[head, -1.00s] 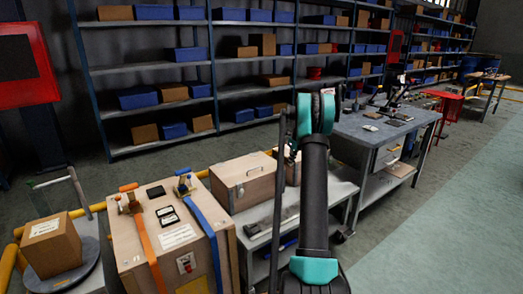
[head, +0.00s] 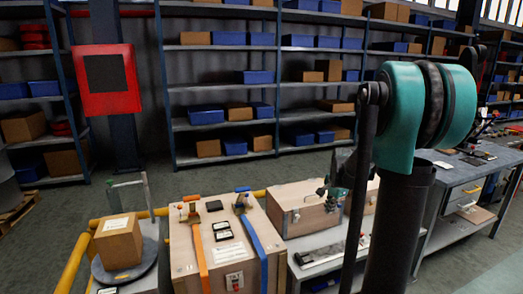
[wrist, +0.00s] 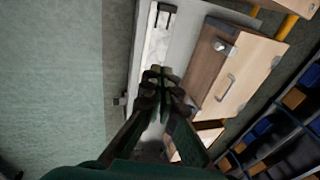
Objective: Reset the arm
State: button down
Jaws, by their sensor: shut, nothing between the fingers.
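My gripper (wrist: 160,82) is in the middle of the wrist view. Its dark fingers are together, with nothing between them. It hangs over a light grey bench (wrist: 190,50), with a wooden case (wrist: 233,72) with a metal handle to its right. In the head view my arm rises on the right, with a large teal joint near the camera. Part of the bench is hidden behind the arm there.
A wooden crate (head: 180,250) with orange and blue straps stands left of the wooden case (head: 298,215). A cardboard box (head: 118,240) sits on a round plate at left. Shelves (head: 225,125) line the back. Open floor (wrist: 50,80) lies left in the wrist view.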

jog(key=s+a+f+n, duration=0.2)
jog(key=s+n, duration=0.2)
jog(key=s, duration=0.4)
jog(key=s+a+f+n, duration=0.2)
jog(key=s+n, duration=0.3)
jog(key=s, duration=0.4)
jog(key=s+a+f+n, duration=0.3)
jog(key=s+n, duration=0.2)
jog(key=s, duration=0.3)
jog(key=shift+s+t, duration=0.4)
jog(key=shift+f, duration=0.1)
